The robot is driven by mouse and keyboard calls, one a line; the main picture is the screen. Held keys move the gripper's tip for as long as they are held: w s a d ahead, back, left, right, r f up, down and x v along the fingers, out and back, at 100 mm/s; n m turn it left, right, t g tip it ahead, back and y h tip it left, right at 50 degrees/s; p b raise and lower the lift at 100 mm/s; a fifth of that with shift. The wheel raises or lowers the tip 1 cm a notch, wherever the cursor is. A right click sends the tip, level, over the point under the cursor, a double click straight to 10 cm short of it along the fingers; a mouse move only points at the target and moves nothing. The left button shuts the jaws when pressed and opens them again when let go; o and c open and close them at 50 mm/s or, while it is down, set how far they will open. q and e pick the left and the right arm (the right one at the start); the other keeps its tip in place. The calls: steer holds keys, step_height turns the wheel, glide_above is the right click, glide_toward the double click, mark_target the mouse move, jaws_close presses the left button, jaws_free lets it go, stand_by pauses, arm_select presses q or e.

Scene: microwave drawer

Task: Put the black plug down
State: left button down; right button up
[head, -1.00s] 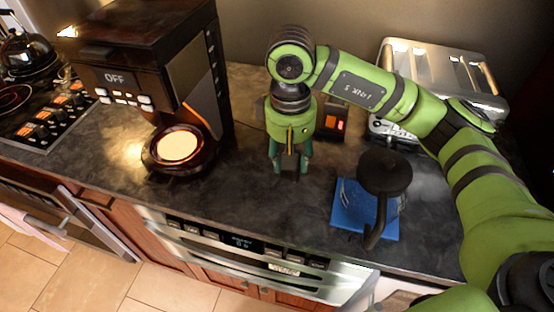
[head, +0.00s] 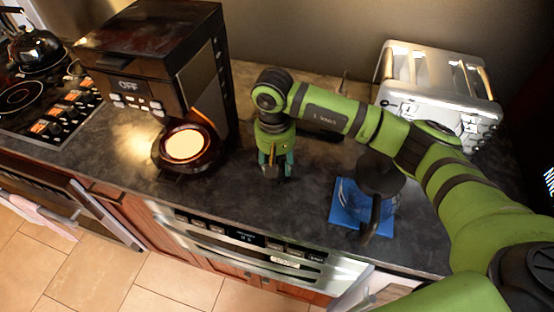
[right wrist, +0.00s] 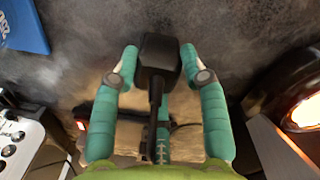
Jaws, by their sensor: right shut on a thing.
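The black plug (right wrist: 158,58) sits between the two teal fingers of my right gripper (right wrist: 159,62) in the right wrist view. The fingers are closed on its sides, and its cord runs back toward the palm. In the head view my right gripper (head: 274,172) points down at the dark counter (head: 240,185), between the coffee maker and the blue mat. The plug is small and mostly hidden there. I cannot tell whether it touches the counter. My left gripper is not in view.
The coffee maker (head: 165,60), reading OFF, stands to the left with a lit round plate (head: 186,146). A dark-handled carafe (head: 380,180) is on a blue mat (head: 345,212) to the right. A silver toaster (head: 440,85) is behind. Counter in front of the gripper is clear.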

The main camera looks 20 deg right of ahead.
steer(key=shift+f, duration=0.15)
steer(key=o, duration=1.2)
steer(key=shift+r, duration=0.35)
step_height(320, 180, up, 12)
steer(key=b, duration=0.4)
steer(key=shift+a+f+b, duration=0.15)
steer(key=shift+b, duration=0.2)
